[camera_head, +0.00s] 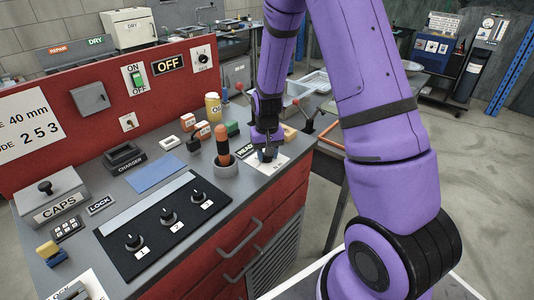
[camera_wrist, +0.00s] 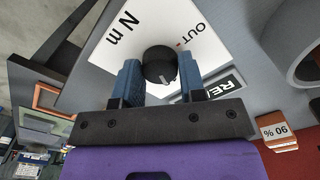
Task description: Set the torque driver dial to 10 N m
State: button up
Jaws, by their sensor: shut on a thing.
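The dial (camera_wrist: 160,64) is a round black knob with a pale mark near its lower edge in the wrist view. It sits on a white plate (camera_wrist: 105,38) printed "N m" and "OUT"; no scale numbers can be read. My gripper (camera_wrist: 161,72) has one blue finger on each side of the knob and is shut on it. An orange-handled tool (camera_head: 222,140) stands upright in a grey cup left of my gripper.
The grey bench (camera_head: 110,180) carries a black panel with three knobs (camera_head: 168,216), a charger (camera_head: 124,158) and a CAPS box (camera_head: 50,196). Several small coloured blocks (camera_head: 203,130) and a yellow jar (camera_head: 213,106) stand close behind the cup. A red wall panel (camera_head: 85,125) runs along the back.

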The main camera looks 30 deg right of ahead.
jog(key=shift+m, duration=0.6)
jog(key=o, duration=0.9)
notch_tip(320, 180, up, 11)
jog(key=shift+f, duration=0.1)
dwell(0.5)
jog(key=s+a+r+n+t, duration=0.1)
jog(key=s+a+r, duration=0.1)
jog(key=s+r, duration=0.5)
jog(key=s+a+r+n+t, duration=0.15)
jog(key=s+r, duration=0.25)
jog(key=r, duration=0.5)
jog(key=s+a+r+t, duration=0.1)
jog(key=s+r, duration=0.1)
jog(key=s, duration=0.3)
jog(key=s+a+r+n, duration=0.1)
jog(key=s+r, duration=0.1)
jog(key=s, duration=0.3)
jog(key=s+a+r+n+t, duration=0.1)
jog(key=s+r, duration=0.1)
jog(key=s, duration=0.3)
jog(key=shift+s+r+t, duration=0.25)
jog(key=shift+s+t, duration=0.1)
jog(key=shift+s, duration=0.05)
